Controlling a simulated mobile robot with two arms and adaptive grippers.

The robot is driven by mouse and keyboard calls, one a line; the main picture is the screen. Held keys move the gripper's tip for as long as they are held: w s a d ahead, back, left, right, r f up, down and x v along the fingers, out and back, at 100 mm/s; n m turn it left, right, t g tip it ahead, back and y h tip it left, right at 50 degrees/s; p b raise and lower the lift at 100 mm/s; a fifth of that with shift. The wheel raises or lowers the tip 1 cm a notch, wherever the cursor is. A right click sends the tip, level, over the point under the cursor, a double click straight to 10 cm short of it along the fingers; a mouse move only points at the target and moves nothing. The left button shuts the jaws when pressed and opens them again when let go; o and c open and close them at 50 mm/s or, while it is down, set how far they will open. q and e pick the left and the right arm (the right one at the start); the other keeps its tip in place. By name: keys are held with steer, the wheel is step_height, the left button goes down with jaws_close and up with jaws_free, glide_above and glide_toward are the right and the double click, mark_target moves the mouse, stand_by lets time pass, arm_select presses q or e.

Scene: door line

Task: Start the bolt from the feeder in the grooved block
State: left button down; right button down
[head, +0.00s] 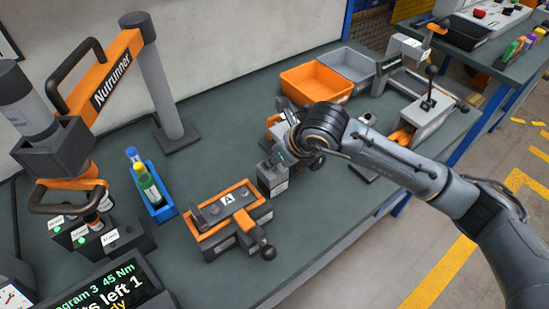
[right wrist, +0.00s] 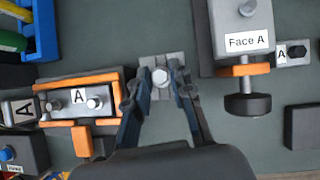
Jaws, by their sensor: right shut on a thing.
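My left gripper is out of view.
A vise-like unit marked Face A (right wrist: 247,42), with a black knob, stands right of my gripper. A blue tray (head: 154,199) of bottles and the Nutrunner arm (head: 108,75) stand left. Orange (head: 316,83) and grey bins stand behind. The bench front is mostly clear.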

steer(key=shift+f+b, duration=0.3)
steer(key=shift+b, duration=0.25)
stand_by(0.5)
steer(key=shift+b, duration=0.35)
stand_by(0.7)
stand_by(0.3)
steer(key=c, duration=1.1)
jaws_free()
steer(key=o, duration=0.4)
steer(key=shift+r, duration=0.15)
